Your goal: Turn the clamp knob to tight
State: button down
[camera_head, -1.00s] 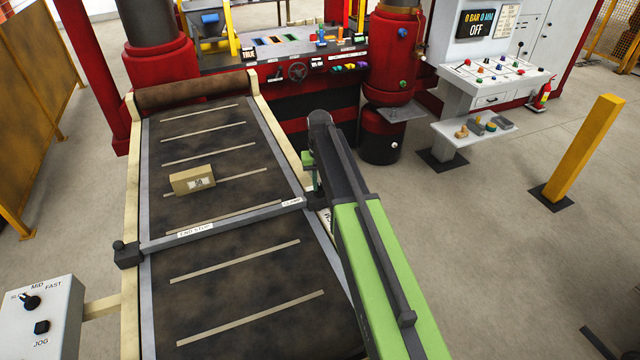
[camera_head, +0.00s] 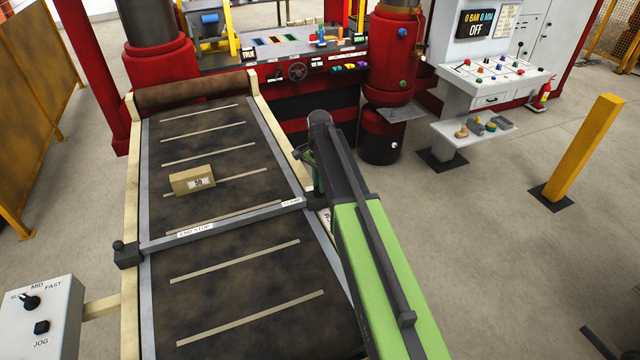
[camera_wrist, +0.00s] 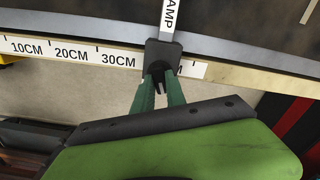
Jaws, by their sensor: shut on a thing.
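The end stop bar (camera_head: 222,225) lies across the conveyor, with a label partly reading "CLAMP" near its right end. In the wrist view, a dark clamp block (camera_wrist: 164,53) sits at the bar's end over the ruler rail. My gripper (camera_wrist: 159,82) has its two green fingers shut on the small dark clamp knob (camera_wrist: 158,88) at the block's near side. The fingers hide most of the knob, and no tight or loose mark is readable.
A tan brick (camera_head: 192,181) lies on the belt beyond the bar. The ruler rail (camera_wrist: 75,52) shows 10, 20 and 30 cm marks. A control box (camera_head: 40,315) stands at the lower left. The red press (camera_head: 395,55) stands behind.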

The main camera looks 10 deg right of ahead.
jog(key=m, duration=1.2)
jog(key=shift+m, duration=0.4)
jog(key=m, duration=0.9)
jog(key=shift+m, duration=0.4)
jog(key=c, duration=1.4)
grip_release()
jog(key=shift+o, duration=0.2)
